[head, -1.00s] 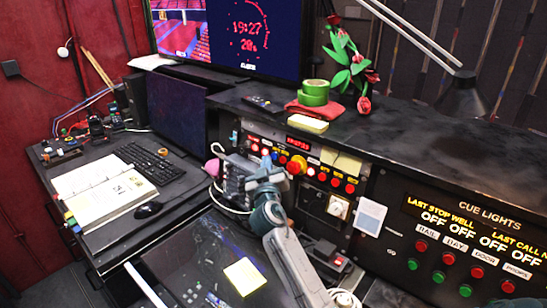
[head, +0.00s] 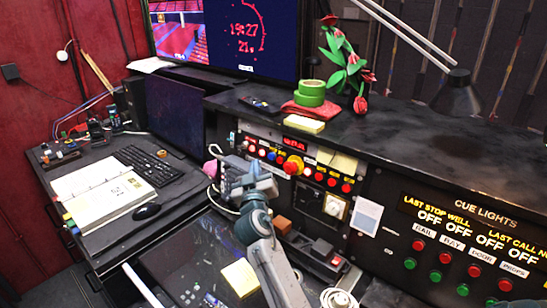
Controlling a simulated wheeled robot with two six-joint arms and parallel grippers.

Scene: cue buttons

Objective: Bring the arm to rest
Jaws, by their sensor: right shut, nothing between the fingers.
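My right arm comes in from the bottom of the head view. Its gripper (head: 228,172) is shut and empty, at the left end of the red button row on the console front. The cue lights panel (head: 470,240) is at the right, with red buttons above green buttons and several signs reading OFF. A large red knob on a yellow base (head: 293,166) sits on the console to the right of the gripper. My left gripper is not in view.
A desk at the left holds an open binder (head: 105,198), a keyboard (head: 147,163) and a mouse (head: 147,211). Green tape rolls (head: 311,92), a red cloth (head: 303,109) and red flowers (head: 347,62) are on the console top. A yellow note (head: 240,277) lies below my arm.

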